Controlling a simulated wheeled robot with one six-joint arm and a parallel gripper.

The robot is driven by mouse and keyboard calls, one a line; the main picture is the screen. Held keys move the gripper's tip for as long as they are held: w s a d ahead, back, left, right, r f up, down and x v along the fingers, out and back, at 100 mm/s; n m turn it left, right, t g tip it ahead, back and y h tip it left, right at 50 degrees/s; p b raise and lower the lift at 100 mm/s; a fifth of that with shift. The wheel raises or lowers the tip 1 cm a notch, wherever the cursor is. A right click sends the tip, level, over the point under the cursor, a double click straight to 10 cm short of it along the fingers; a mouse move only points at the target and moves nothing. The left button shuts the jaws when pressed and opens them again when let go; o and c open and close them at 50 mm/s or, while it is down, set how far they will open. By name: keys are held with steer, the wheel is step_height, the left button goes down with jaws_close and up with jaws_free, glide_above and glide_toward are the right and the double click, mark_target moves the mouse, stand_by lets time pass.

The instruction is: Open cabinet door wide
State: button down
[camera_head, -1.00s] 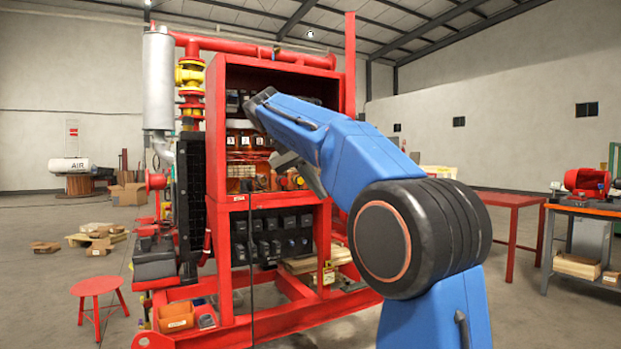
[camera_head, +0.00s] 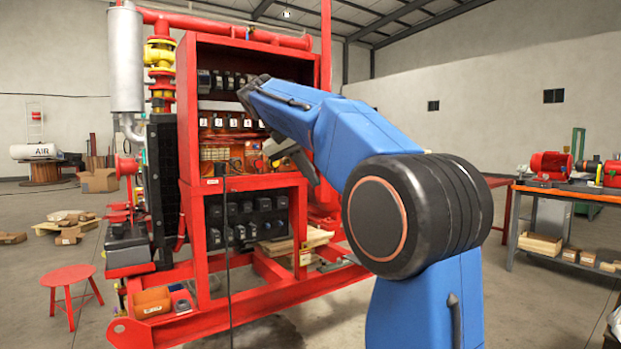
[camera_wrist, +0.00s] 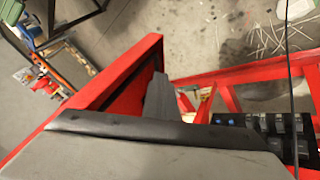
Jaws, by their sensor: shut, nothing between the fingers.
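The red cabinet (camera_head: 188,110) stands on the skid, and its front is open, showing rows of dark devices. A tall thin red upright (camera_head: 326,45) at its right edge looks like the door seen nearly edge-on; my arm hides its lower part. In the wrist view a red panel (camera_wrist: 118,75), probably this door, runs diagonally from upper middle to lower left. My gripper (camera_head: 308,165) is in front of the cabinet's right side, partly hidden by my arm. In the wrist view my gripper (camera_wrist: 163,97) is shut and empty, close beside the panel; contact cannot be told.
A red stool (camera_head: 68,276) stands at the left. A workbench (camera_head: 560,192) with red machines is at the right. A dark cable (camera_head: 228,250) hangs before the cabinet, and red skid rails (camera_head: 240,305) run low in front. Open floor lies between skid and bench.

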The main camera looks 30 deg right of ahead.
steer(key=s+d+n+t+y, duration=0.1)
steer(key=s+d+n+t, duration=0.3)
steer(key=d, duration=1.1)
steer(key=s+d+n+y, duration=0.1)
steer(key=s+d+n, duration=0.2)
steer(key=s+d, duration=0.8)
steer(key=w+d, duration=0.2)
steer(key=d, duration=0.6)
steer(key=w+d, duration=0.3)
steer(key=d, duration=0.6)
steer(key=shift+w, duration=0.35)
steer(key=shift+d, duration=0.1)
